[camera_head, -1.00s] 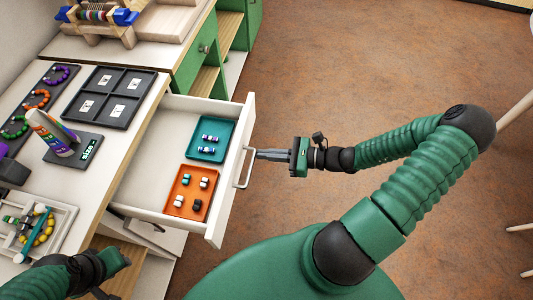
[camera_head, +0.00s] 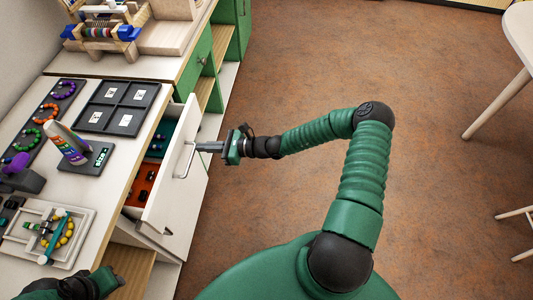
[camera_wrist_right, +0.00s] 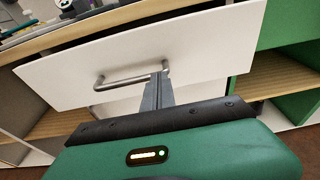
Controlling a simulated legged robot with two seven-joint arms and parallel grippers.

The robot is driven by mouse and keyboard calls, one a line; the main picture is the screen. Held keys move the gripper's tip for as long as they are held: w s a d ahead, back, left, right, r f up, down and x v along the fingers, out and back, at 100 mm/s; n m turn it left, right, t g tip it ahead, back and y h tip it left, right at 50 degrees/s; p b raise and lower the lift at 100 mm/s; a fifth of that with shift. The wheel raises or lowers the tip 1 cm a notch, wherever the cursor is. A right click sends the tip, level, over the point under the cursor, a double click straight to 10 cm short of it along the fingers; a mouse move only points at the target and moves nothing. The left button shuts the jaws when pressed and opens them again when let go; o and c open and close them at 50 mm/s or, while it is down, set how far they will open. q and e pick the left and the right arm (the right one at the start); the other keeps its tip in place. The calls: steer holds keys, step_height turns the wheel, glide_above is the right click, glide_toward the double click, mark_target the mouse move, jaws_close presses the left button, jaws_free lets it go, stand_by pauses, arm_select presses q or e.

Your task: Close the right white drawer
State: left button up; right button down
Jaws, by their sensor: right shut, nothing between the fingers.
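The right white drawer (camera_head: 176,185) is partly open under the table. Its front panel also shows in the right wrist view (camera_wrist_right: 205,52), with a metal bar handle (camera_head: 186,160). Inside it, parts of a teal tray (camera_head: 160,140) and an orange tray (camera_head: 140,186) show; the front panel hides much of them. My right gripper (camera_head: 202,146) is shut and empty, its fingertips at the handle end against or very near the panel; exact contact is unclear. My left gripper (camera_head: 108,282) is at the lower left, its fingers not clear.
A green cabinet (camera_head: 198,60) stands beyond.

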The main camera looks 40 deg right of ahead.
mark_target(183, 144)
steer(key=x, duration=0.2)
steer(key=r+x, duration=0.1)
steer(key=x, duration=0.4)
steer(key=shift+w+a+r+p, duration=0.25)
steer(key=shift+a+p, duration=0.15)
steer(key=shift+a, duration=0.2)
steer(key=shift+w+a+r, duration=0.1)
steer(key=shift+a, duration=0.05)
steer(key=shift+r, duration=0.1)
steer(key=shift+w+d, duration=0.15)
steer(key=shift+d, duration=0.15)
steer(key=shift+a+r, duration=0.1)
